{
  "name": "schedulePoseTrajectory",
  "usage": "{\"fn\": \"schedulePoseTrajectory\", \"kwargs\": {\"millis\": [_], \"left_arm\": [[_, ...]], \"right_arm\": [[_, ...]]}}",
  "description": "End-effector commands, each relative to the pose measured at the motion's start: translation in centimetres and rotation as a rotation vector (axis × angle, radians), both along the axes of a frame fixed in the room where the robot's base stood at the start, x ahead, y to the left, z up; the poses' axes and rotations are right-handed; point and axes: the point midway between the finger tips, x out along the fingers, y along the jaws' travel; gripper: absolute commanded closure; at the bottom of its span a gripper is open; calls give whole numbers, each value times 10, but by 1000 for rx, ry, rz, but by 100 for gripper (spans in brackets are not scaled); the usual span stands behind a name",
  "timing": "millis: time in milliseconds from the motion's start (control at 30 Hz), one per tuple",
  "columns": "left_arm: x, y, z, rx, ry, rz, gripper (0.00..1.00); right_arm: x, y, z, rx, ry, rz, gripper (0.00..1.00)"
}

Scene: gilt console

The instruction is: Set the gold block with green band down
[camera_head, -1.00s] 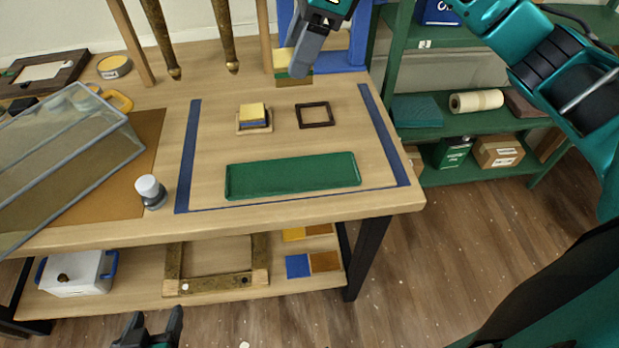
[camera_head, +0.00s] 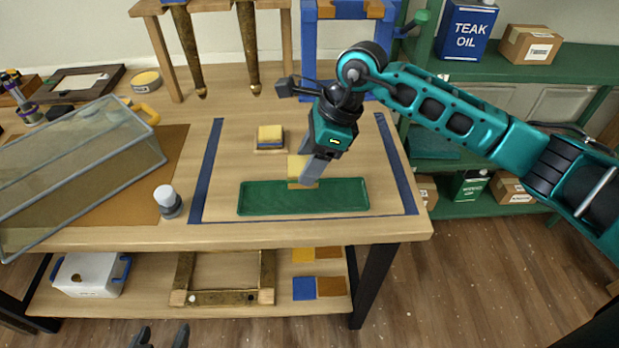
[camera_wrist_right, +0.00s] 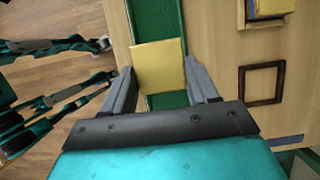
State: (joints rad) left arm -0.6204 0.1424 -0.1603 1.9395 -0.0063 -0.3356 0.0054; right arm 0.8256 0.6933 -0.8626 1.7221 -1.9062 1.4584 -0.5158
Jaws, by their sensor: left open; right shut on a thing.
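The gold block (camera_head: 299,167) is between the fingers of my right gripper (camera_head: 306,172), which is shut on it. In the head view it overlaps the back edge of the green tray (camera_head: 260,198). In the right wrist view the gold block (camera_wrist_right: 158,66) lies across the green tray (camera_wrist_right: 155,22); I cannot tell whether it touches it. Its green band is not clear in either view. My left gripper (camera_head: 160,338) is open and empty at the bottom edge of the head view, apart from the table.
A gold-topped block (camera_head: 270,134) sits on a small wooden base behind the tray. A dark square frame (camera_wrist_right: 242,85) lies nearby, hidden in the head view. Blue tape (camera_head: 205,175) borders the area.

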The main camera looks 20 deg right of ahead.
Motion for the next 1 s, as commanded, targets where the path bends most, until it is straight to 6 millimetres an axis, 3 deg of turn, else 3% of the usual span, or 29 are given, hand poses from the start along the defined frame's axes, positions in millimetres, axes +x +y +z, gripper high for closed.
{"fn": "schedulePoseTrajectory", "kwargs": {"millis": [267,500,867,900,1000], "left_arm": [[0,0,0,0,1,-1,34],[-1,-1,-1,-1,2,-2,34],[-4,-2,-7,-2,8,-3,34],[-4,-2,-6,-2,8,-3,34],[-4,-2,-5,-2,8,-3,34]], "right_arm": [[0,0,-23,1,2,0,72],[0,0,-55,0,0,-1,72],[0,0,-60,1,-1,0,72],[0,0,-58,1,-1,0,38],[0,0,-58,1,-1,0,29]]}}
